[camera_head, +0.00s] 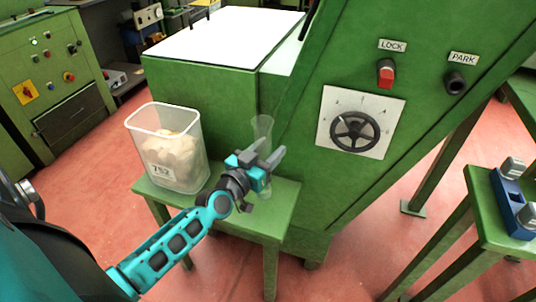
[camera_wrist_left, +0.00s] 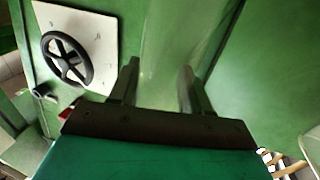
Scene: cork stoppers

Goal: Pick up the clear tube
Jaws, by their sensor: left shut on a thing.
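The clear tube (camera_head: 262,128) stands upright above the small green table, in front of the green machine. My left gripper (camera_head: 264,162) is shut on the tube, with its two fingers on either side of it. The tube's flared top shows above the fingers and a faint lower part shows below them. I cannot tell whether its bottom touches the table. In the left wrist view the tube (camera_wrist_left: 160,55) is a faint, see-through shape between the fingertips (camera_wrist_left: 159,72). My right gripper is not in view.
A clear bin (camera_head: 150,122) of pale stoppers stands on the green table (camera_head: 284,196), left of the gripper. The machine's panel has a black handwheel (camera_head: 355,132), a red LOCK knob (camera_head: 386,75) and a PARK knob (camera_head: 455,82). A blue holder (camera_head: 513,205) sits on another table at right.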

